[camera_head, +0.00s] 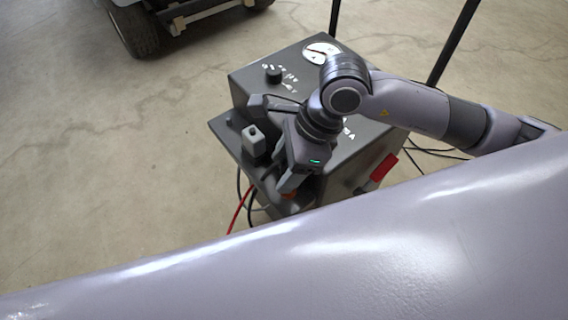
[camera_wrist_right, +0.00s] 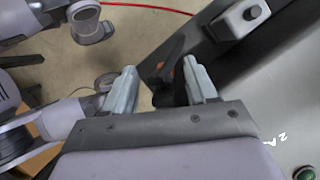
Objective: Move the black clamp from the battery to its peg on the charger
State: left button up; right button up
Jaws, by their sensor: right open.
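The charger (camera_head: 255,85) is a dark grey box with a front ledge, standing on the floor in the head view. My right gripper (camera_head: 287,186) is over the ledge's near right corner. In the right wrist view my right gripper (camera_wrist_right: 160,69) is open, its two grey fingers apart. A dark piece that looks like the black clamp (camera_wrist_right: 172,80) shows between them, nearer the right finger; contact cannot be told. A grey block on the ledge (camera_head: 254,141) may be a peg; it also shows in the wrist view (camera_wrist_right: 250,13). I cannot make out the battery.
Red (camera_head: 238,210) and black cables hang beside the ledge. A knob (camera_head: 273,74) and a gauge (camera_head: 318,51) are on the charger's top, a red part (camera_head: 384,167) on its side. A cart wheel (camera_head: 133,31) stands behind. Floor at left is clear.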

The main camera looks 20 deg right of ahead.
jog(key=v, duration=0.6)
jog(key=shift+r+p, duration=0.2)
jog(key=shift+p, duration=0.15)
jog(key=shift+d, duration=0.1)
jog(key=shift+s, duration=0.1)
